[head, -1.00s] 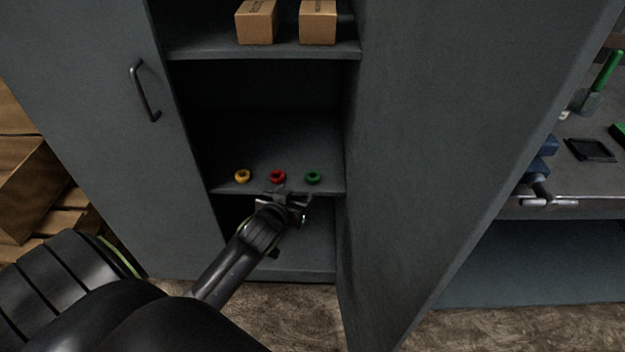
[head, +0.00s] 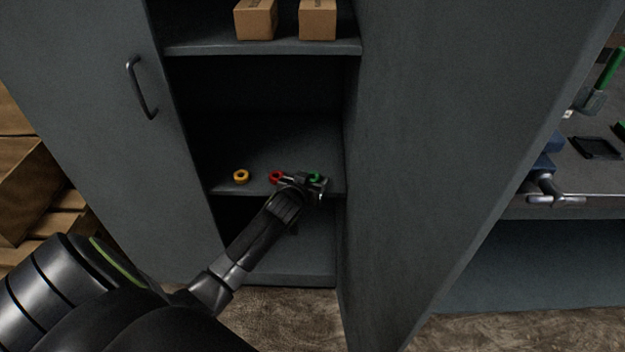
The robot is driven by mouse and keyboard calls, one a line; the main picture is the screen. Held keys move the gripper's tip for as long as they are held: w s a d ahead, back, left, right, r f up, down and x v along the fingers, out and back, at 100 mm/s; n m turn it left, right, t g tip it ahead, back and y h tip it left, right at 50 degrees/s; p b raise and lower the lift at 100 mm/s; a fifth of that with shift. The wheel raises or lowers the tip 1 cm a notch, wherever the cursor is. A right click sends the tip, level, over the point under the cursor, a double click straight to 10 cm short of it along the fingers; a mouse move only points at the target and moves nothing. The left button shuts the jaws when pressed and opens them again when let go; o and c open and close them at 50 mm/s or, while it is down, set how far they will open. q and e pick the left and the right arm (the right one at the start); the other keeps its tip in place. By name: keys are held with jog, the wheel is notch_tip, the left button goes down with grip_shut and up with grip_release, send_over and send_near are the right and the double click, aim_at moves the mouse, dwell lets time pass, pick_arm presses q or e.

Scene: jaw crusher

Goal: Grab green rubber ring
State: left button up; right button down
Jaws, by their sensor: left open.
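The green rubber ring (head: 315,176) lies on the cabinet's middle shelf (head: 262,163), at the right of a row of three rings. My left gripper (head: 308,180) is at the shelf's front edge, open, right at the green ring and partly covering it. I cannot tell whether the fingers are around the ring or only in front of it. The yellow ring (head: 241,176) lies further left, clear of the gripper. My right gripper is not in view.
The cabinet's left door (head: 90,100) and right door (head: 430,150) stand open on both sides. Two cardboard boxes (head: 256,18) (head: 318,18) sit on the shelf above. A workbench (head: 590,185) with tools is at the right, wooden crates (head: 30,180) at the left.

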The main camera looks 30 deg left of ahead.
pick_arm(q)
jog(key=c, duration=1.1)
jog(key=shift+o, duration=0.2)
